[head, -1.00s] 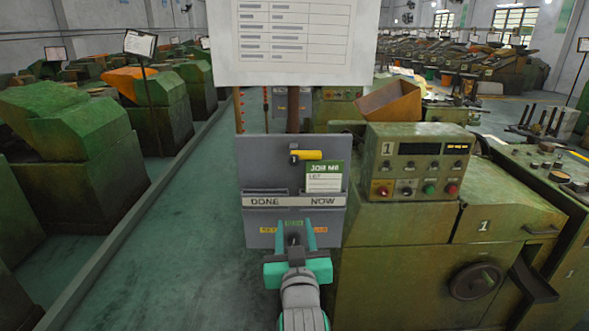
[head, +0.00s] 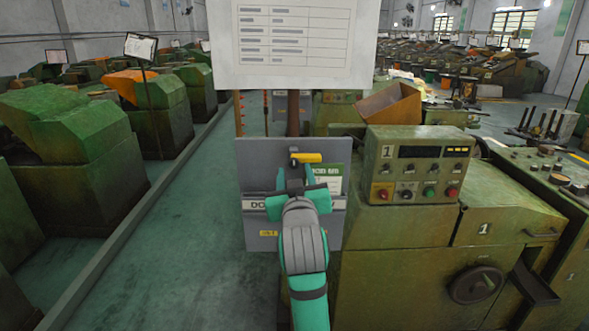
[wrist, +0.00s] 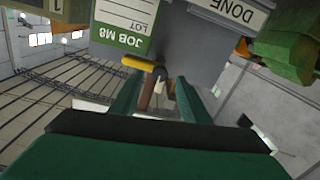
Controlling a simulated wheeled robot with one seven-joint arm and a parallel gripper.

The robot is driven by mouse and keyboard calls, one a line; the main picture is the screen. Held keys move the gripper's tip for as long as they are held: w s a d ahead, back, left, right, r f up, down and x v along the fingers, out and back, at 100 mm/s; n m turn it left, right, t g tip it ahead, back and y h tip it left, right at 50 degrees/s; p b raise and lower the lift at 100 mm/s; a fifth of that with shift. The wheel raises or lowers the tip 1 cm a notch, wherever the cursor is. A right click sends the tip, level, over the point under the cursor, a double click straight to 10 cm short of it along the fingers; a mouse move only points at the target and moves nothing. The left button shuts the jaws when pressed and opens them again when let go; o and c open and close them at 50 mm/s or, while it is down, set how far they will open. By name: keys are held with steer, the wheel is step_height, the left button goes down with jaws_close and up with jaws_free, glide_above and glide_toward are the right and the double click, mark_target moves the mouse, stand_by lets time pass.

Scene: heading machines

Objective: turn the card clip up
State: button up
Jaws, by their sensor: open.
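The card clip (head: 308,157) is a short yellow lever on a dark pivot, near the top of the grey board. It lies about level, pointing right in the head view. It also shows in the wrist view (wrist: 138,62), which is upside down, pointing left. My gripper (head: 295,176) is open and empty, just below the clip in the head view. In the wrist view the pivot shows between the fingertips (wrist: 160,84); contact cannot be told. The green-and-white job card (head: 334,172) is on the right of the board, partly hidden by my gripper.
The grey board (head: 252,177) has card pockets marked DONE and NOW, mostly covered by my arm. A large white sheet panel (head: 290,75) hangs above it. A green machine (head: 400,240) with a control box (head: 418,140) stands close on the right. The floor on the left is clear.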

mark_target(295, 166)
steer(key=shift+w, duration=1.7)
jaws_close()
